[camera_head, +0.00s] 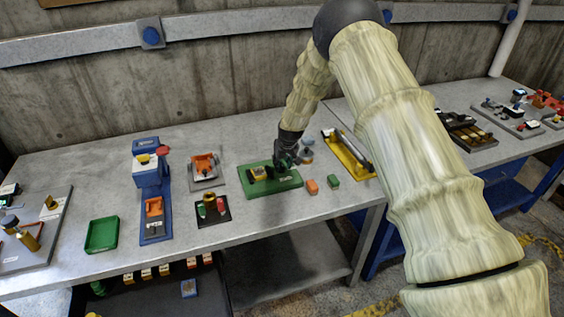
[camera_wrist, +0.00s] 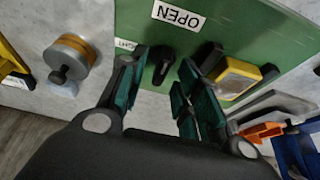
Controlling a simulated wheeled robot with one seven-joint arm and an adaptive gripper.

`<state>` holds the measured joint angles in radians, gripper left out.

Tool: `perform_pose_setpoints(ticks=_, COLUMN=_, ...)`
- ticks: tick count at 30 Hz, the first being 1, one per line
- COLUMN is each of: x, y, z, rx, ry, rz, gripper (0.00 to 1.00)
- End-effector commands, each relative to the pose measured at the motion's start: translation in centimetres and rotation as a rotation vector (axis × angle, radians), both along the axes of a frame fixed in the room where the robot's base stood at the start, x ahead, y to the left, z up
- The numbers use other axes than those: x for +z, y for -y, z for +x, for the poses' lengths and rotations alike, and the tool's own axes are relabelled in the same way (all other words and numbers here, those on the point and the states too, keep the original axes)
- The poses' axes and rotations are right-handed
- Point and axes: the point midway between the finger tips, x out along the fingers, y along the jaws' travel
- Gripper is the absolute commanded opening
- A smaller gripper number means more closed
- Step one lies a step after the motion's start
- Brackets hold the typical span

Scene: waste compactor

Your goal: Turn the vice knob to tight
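A green board (camera_head: 270,190) lies on the grey bench, and it fills the middle of the wrist view (camera_wrist: 215,35). On it, in the wrist view, stands a small black knob (camera_wrist: 163,67) with a white label reading OPEN upside down nearby and a smaller, partly hidden label at the board's left edge. A yellow block (camera_wrist: 238,78) held between dark jaws sits to the right of the knob. My gripper (camera_wrist: 160,80) is open, with green-padded fingers on either side of the knob, apparently not touching it. In the head view my gripper (camera_head: 287,158) is over the board's right part and hides the knob.
A round grey-and-orange piece (camera_wrist: 70,58) stands left of the board. An orange block (camera_head: 312,187) and a green block (camera_head: 333,181) lie on the right. A yellow-based fixture (camera_head: 352,160) is beyond them.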

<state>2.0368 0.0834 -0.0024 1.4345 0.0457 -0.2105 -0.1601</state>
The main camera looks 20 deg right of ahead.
Motion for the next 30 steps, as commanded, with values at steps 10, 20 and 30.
perform_pose_setpoints(ticks=10, x=-0.87, y=-0.01, z=0.35, rx=0.0, ry=0.0, rz=0.0, gripper=0.33)
perform_pose_setpoints(ticks=20, x=-0.87, y=-0.01, z=0.33, rx=0.0, ry=0.0, rz=0.0, gripper=0.04)
perform_pose_setpoints(ticks=30, x=-0.96, y=0.09, z=0.33, rx=0.012, ry=0.0, rz=0.0, gripper=0.0)
